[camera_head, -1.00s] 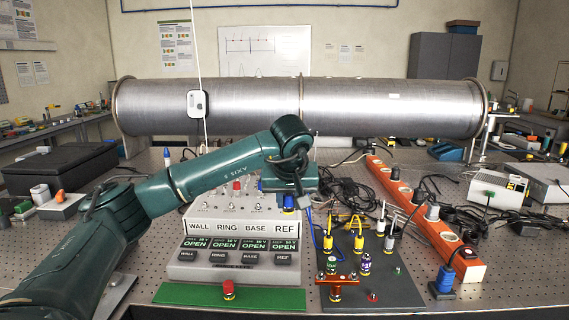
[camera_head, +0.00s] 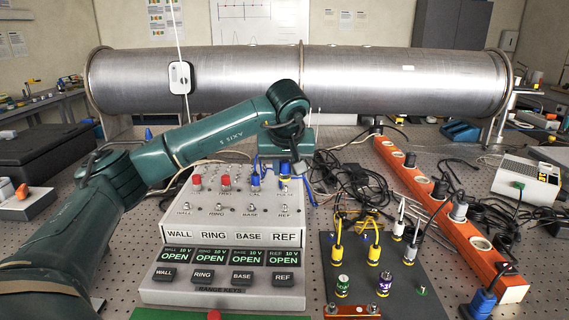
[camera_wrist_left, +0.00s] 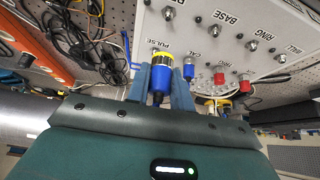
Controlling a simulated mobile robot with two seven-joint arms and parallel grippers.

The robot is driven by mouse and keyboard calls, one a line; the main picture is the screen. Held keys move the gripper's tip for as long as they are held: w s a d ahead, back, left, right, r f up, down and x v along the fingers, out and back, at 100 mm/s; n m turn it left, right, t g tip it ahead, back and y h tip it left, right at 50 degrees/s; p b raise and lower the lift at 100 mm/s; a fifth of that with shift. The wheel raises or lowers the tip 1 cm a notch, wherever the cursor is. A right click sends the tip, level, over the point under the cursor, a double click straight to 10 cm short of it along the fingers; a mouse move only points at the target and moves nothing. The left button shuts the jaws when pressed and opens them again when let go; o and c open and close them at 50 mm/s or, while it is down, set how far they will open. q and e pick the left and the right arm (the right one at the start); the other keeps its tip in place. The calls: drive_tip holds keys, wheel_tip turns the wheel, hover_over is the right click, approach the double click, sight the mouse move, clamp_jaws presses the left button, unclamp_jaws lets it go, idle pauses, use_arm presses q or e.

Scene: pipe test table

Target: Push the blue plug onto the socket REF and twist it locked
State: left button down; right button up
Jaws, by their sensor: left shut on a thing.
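My left gripper (camera_head: 285,165) is shut on the blue plug (camera_head: 285,169), above the back row of the grey test box (camera_head: 232,238). In the left wrist view the plug (camera_wrist_left: 161,78), with a yellow collar, sits between the two fingers (camera_wrist_left: 160,88), beside the PULSE label. I cannot tell whether its tip touches the PULSE fitting. The socket REF (camera_head: 284,209) is a bare metal fitting in the front row, in line with the plug and nearer the head camera. It also shows at the top of the left wrist view (camera_wrist_left: 168,13). My right gripper is out of view.
Another blue plug (camera_head: 255,178) stands just left of the held one, with red plugs (camera_head: 197,181) further left. Black cables (camera_head: 350,185) and a dark board (camera_head: 372,265) with yellow plugs lie right. A steel pipe (camera_head: 400,80) spans behind.

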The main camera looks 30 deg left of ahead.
sight(285, 179)
use_arm(q)
drive_tip(key=shift+r, duration=0.1)
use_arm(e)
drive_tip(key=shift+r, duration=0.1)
use_arm(q)
drive_tip(key=shift+d+r+p, duration=0.1)
drive_tip(key=shift+p, duration=0.35)
drive_tip(key=shift+f+b, duration=0.4)
drive_tip(key=shift+f, duration=0.2)
drive_tip(key=shift+f+b, duration=1.05)
drive_tip(key=shift+f, duration=1.3)
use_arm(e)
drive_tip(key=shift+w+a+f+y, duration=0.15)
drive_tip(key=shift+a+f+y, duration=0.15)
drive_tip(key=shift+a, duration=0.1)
use_arm(q)
drive_tip(key=shift+r, duration=0.1)
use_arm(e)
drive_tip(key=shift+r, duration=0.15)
use_arm(q)
drive_tip(key=shift+n+p, duration=0.3)
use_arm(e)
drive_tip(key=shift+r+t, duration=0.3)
use_arm(q)
drive_tip(key=shift+f+b, duration=0.35)
drive_tip(key=shift+f, duration=0.3)
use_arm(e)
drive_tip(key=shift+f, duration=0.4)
